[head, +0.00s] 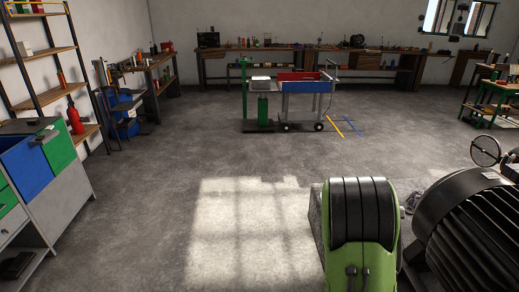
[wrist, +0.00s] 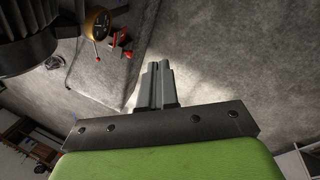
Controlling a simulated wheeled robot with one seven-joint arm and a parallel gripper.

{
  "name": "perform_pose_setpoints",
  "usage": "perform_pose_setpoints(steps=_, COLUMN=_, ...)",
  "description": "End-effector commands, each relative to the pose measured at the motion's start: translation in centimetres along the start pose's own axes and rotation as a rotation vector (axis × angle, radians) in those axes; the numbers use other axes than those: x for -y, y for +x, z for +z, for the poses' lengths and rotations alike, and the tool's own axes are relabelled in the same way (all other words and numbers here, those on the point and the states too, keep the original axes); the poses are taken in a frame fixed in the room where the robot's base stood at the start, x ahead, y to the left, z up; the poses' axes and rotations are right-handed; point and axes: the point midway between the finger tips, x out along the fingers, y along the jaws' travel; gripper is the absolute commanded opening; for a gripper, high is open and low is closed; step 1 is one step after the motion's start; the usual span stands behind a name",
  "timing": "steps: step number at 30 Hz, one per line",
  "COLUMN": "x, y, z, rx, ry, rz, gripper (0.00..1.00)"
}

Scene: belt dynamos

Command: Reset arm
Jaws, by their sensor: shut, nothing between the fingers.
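My gripper (wrist: 158,68) shows in the wrist view, beyond a dark bolted plate and a green housing. Its two grey fingers are together with nothing between them. They point over grey floor, beside the edge of a pale grey slab (wrist: 98,68). The gripper touches nothing that I can see. In the head view, a green and black part of my own arm stands at the bottom, right of centre; the gripper itself is not visible there.
A large dark finned motor (head: 468,228) stands close at right, near a handwheel (head: 486,151). A blue and red cart (head: 303,87) stands mid-room before a long workbench (head: 220,50). A drawer cabinet (head: 62,178) is at left. The middle floor (head: 190,150) is clear.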

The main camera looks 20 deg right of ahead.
Motion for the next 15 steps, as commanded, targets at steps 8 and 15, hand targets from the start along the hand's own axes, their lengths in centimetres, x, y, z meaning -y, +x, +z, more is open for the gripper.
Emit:
perform_pose_setpoints(steps=8, x=8.9, y=-17.1, z=0.4, rx=-0.276, ry=0.212, rz=-0.117, gripper=0.00)
perform_pose_setpoints(steps=15, x=16.7, y=-24.8, z=6.9, rx=-0.421, ry=0.319, rz=-0.189, gripper=0.00)
